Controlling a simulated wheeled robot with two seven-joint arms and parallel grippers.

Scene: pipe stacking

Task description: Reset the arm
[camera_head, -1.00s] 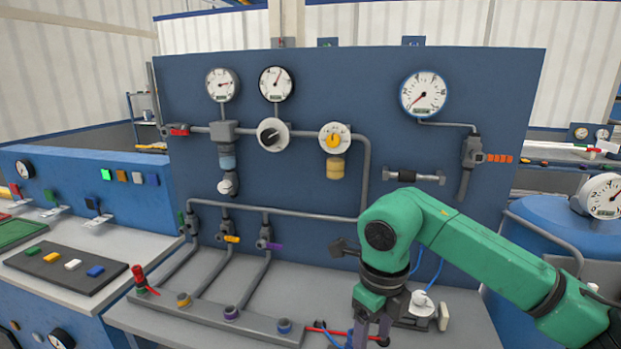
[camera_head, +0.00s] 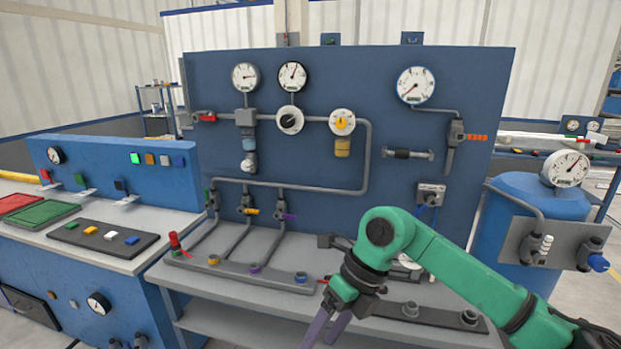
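My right arm is green and comes in from the right. My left gripper and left arm are not in view.
The blue panel (camera_head: 400,115) carries gauges, valves and pipes. A pipe manifold (camera_head: 235,276) lies on the bench to the left of my gripper. A dark strip with fittings (camera_head: 435,315) lies behind my forearm. A blue tank (camera_head: 520,230) stands at the right.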

